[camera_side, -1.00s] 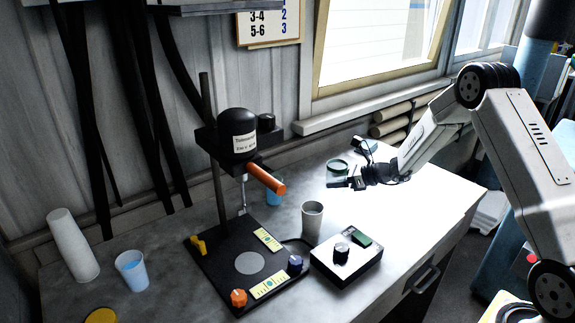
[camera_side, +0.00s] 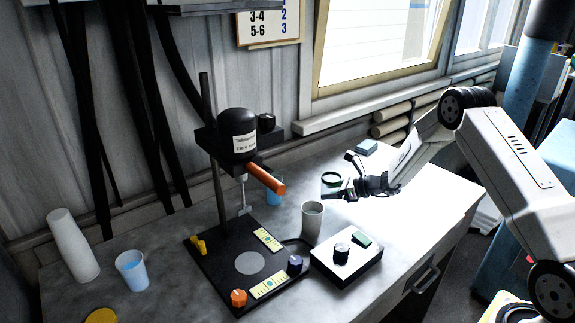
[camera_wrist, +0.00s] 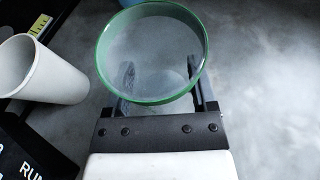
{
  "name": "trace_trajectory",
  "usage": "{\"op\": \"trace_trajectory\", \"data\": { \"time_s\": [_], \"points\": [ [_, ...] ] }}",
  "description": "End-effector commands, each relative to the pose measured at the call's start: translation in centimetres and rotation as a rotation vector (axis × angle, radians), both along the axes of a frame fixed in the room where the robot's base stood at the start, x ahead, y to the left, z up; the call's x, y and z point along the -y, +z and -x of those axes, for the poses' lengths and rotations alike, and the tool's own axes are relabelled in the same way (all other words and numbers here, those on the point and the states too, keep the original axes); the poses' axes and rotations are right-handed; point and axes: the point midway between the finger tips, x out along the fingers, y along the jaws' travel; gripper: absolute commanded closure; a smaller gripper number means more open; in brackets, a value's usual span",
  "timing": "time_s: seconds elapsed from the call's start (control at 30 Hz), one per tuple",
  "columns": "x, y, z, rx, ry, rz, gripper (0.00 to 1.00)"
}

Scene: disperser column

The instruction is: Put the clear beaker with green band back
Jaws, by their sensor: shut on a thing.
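The clear beaker with the green band shows in the wrist view as a green rim (camera_wrist: 204,52) around a see-through body, between the two fingers of my gripper (camera_wrist: 165,88). My gripper is shut on it. In the side view the green ring of the beaker (camera_side: 331,172) shows just past my gripper (camera_side: 340,194), over the back right part of the table. The clear body is hard to make out there, and I cannot tell whether its base touches the table.
A grey-white cup (camera_side: 312,222) stands left of my gripper, by the control box (camera_side: 345,262). The disperser (camera_side: 238,150) stands on its black base (camera_side: 215,262). A blue cup (camera_side: 273,192) is behind it. A teal block (camera_side: 367,147) lies at the back. The right table top is clear.

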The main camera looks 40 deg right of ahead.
Motion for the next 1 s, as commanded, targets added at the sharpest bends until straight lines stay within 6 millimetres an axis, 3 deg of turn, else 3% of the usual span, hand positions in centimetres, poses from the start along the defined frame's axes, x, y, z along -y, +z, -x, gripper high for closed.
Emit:
{"op": "trace_trajectory", "data": {
  "time_s": [0.47, 0.5, 0.57, 1.0],
  "points": [
    [0.01, -0.51, -0.02, 0.001, 0.0, -0.001, 0.96],
    [0.0, -0.56, 0.01, 0.0, 0.0, 0.0, 0.2],
    [0.0, -0.53, 0.0, 0.0, 0.0, 0.0, 0.01],
    [0.1, -0.11, 0.12, 0.001, -0.001, 0.0, 0.0]
  ]
}}
